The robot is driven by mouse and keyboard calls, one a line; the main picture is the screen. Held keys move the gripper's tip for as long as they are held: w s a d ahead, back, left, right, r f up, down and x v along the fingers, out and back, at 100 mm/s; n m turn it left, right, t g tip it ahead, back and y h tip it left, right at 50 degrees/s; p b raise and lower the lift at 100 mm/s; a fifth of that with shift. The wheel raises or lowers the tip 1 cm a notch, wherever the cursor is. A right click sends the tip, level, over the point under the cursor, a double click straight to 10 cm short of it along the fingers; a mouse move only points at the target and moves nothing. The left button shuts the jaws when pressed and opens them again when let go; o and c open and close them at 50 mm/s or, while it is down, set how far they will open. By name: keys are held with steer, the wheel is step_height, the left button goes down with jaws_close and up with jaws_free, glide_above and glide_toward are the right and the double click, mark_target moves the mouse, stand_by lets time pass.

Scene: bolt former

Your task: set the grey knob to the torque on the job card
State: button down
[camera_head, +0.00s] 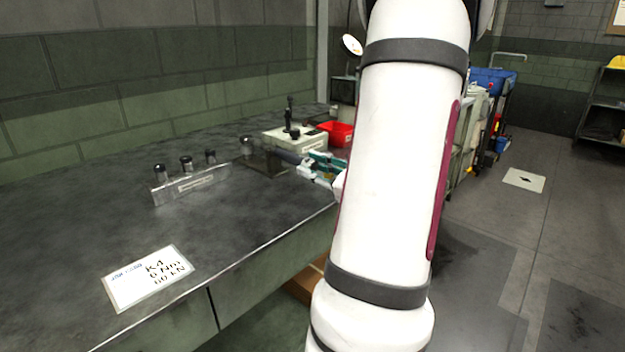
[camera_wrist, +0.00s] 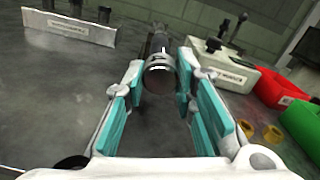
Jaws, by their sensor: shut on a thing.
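The white job card (camera_head: 149,278) lies on the bench at the front left in the head view; its text looks like K4, 6 Nm, 60 kN. A dark grey cylindrical knob (camera_wrist: 160,74) shows end-on between my teal finger pads in the wrist view. It is on the near end of a dark tool lying level toward a dark stand (camera_head: 262,161). My gripper (camera_head: 310,163) is shut on this knob, also seen in the wrist view (camera_wrist: 160,66). Any scale or marks on the knob are too small to read or hidden.
A beige control box with a lever (camera_head: 295,138) and a red bin (camera_head: 338,133) stand behind. A green bin (camera_wrist: 301,126) and yellow rings (camera_wrist: 271,133) show right in the wrist view. The bench front is mostly clear.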

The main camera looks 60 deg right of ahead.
steer(key=n+b, duration=0.1)
steer(key=b, duration=0.1)
steer(key=n+b, duration=0.3)
steer(key=b, duration=0.1)
steer(key=shift+f+n, duration=0.25)
steer(key=shift+n, duration=0.15)
steer(key=n+b, duration=0.3)
steer(key=b, duration=0.2)
steer(key=shift+n, duration=0.3)
steer(key=shift+r+n+b, duration=0.15)
steer(key=shift+n+b, duration=0.95)
steer(key=shift+b, duration=0.1)
steer(key=shift+r+n+b, duration=0.1)
steer(key=shift+n+b, duration=0.25)
steer(key=shift+n, duration=0.65)
steer(key=c, duration=1.3)
jaws_free()
steer(key=shift+s, duration=0.1)
